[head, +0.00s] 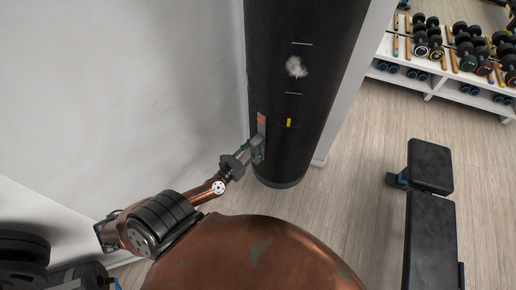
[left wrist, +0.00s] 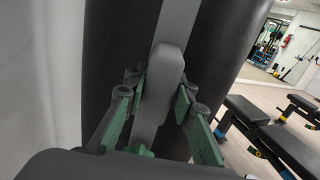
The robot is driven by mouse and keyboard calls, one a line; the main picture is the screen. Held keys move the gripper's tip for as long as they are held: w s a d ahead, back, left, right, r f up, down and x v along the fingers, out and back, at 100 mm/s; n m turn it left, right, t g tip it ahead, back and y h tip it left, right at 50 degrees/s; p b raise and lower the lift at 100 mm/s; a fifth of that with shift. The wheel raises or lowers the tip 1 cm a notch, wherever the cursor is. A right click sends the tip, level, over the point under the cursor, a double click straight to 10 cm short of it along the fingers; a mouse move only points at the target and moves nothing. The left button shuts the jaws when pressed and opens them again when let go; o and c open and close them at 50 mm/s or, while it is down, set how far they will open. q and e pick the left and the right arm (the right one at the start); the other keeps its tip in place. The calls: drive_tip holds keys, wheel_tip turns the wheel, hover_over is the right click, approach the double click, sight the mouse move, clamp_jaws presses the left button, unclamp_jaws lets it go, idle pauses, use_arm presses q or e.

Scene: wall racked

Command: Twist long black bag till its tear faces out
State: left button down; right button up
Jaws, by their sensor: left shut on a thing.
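The long black bag (head: 310,110) hangs upright beside the wall in the head view and fills the back of the left wrist view (left wrist: 215,45). Its tear (head: 296,67), with white stuffing showing, is on the side toward my head camera, between two thin pale lines. A yellow mark (head: 289,123) is lower down. A grey handle (head: 262,121) with an orange patch runs up the bag's left side. My left gripper (head: 257,147) is shut on this handle; in the left wrist view its green fingers lie on both sides of the handle (left wrist: 172,65). My right gripper is not in view.
A pale wall (head: 130,80) stands close on the left. A black bench (head: 431,215) is at the right on the wood floor, and a white dumbbell rack (head: 440,82) is beyond it. Weight plates (head: 20,255) are at the lower left. Floor between bag and bench is clear.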

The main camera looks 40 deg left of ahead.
sight(254, 132)
use_arm(q)
drive_tip(key=a+b, duration=0.1)
drive_tip(key=a, duration=0.3)
drive_tip(key=shift+w+a, duration=0.1)
drive_tip(key=shift+w+a+r, duration=0.1)
drive_tip(key=shift+a+r, duration=0.05)
drive_tip(key=shift+a, duration=0.2)
drive_tip(key=c, duration=1.9)
unclamp_jaws()
drive_tip(key=shift+w, duration=0.1)
drive_tip(key=shift+o, duration=1.4)
drive_tip(key=shift+w, duration=0.1)
drive_tip(key=shift+d, duration=0.2)
